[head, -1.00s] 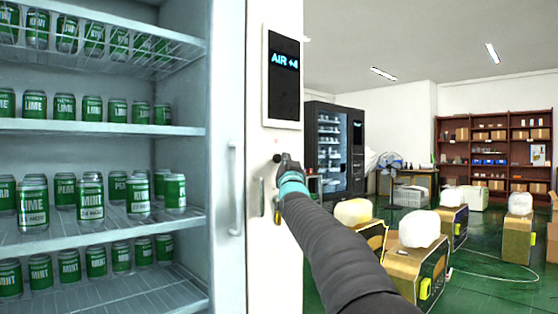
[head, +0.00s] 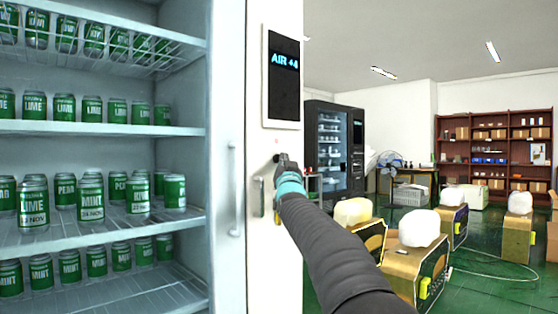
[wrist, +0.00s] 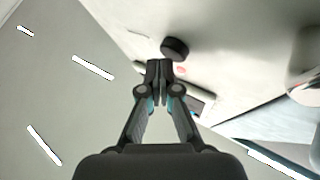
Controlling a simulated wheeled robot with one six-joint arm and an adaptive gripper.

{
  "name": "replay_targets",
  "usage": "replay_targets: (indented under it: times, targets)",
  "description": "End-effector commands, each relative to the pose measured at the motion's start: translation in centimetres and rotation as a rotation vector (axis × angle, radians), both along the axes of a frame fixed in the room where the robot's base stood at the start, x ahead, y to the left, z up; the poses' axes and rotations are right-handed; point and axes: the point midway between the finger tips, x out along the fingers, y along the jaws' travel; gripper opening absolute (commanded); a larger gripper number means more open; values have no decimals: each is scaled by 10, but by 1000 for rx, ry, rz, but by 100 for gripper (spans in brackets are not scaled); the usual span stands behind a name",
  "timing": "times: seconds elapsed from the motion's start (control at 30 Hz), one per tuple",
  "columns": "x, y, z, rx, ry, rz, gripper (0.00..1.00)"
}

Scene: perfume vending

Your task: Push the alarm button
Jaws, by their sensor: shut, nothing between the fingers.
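My gripper (head: 284,163) is shut and empty, in front of the white panel (head: 273,143) at the right side of the fridge. In the wrist view its closed fingertips (wrist: 158,68) point toward a dark round knob-like part (wrist: 175,48) on the white surface. A small red spot (wrist: 181,70) lies just right of the fingertips. I cannot tell for sure which of these is the alarm button, or whether the fingertips touch the panel. In the head view the gripper hides much of this area. A dark display (head: 281,75) with blue text is above.
The open fridge (head: 100,128) on the left holds shelves of green cans, with a vertical handle (head: 235,188) near the panel. A slot-like fitting (head: 262,197) is below the gripper. A dark vending machine (head: 334,150) and wooden boxes (head: 414,265) stand behind to the right.

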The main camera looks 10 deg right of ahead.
Motion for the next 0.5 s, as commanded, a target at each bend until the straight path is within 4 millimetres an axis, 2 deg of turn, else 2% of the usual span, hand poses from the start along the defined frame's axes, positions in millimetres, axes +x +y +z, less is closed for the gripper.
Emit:
replay_targets:
  times: [0.5]
  targets:
    - [4,3,0,-1,0,0,0]
